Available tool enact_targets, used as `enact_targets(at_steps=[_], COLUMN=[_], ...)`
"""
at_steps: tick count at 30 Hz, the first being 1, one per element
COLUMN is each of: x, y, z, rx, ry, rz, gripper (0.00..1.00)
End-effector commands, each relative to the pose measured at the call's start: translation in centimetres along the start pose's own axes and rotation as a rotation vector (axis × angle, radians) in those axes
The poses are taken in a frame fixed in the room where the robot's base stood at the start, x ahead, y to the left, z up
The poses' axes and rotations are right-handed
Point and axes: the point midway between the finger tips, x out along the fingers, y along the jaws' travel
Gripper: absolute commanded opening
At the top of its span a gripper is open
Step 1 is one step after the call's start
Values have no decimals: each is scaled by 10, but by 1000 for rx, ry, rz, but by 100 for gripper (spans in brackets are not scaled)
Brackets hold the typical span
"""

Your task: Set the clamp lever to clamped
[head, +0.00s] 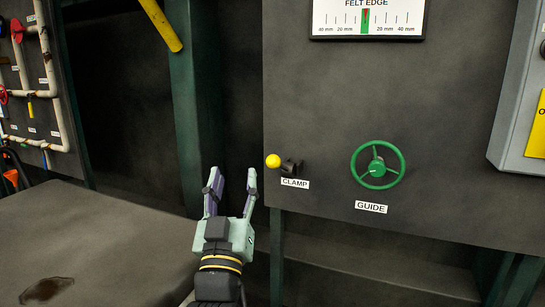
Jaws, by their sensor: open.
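The clamp lever is a short dark lever with a yellow ball knob (273,161). It sticks out to the left from a dark pivot (291,167) on the grey panel, above a white CLAMP label (295,183). The lever lies roughly level. My gripper (231,182) is open and empty, its fingers pointing up. In the picture it is below and left of the knob, and apart from it. The depth between the fingers and the knob is hard to tell.
A green GUIDE handwheel (377,165) is right of the lever on the same panel (325,110). A FELT EDGE scale (367,18) is above. A dark flat surface (110,235) with a stain lies at lower left. A green post (199,100) stands behind my gripper.

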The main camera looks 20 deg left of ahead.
Motion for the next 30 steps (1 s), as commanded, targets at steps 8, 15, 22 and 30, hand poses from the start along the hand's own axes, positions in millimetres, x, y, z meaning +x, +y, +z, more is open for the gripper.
enact_targets(at_steps=[8, 15, 22, 30], x=[9, 52, 90, 106], y=[49, 54, 59, 60], z=[52, 57, 63, 68], rx=[-101, -99, -98, -97], ry=[-173, -171, -170, -168], rz=[138, 136, 134, 132], gripper=[46, 46, 46, 46])
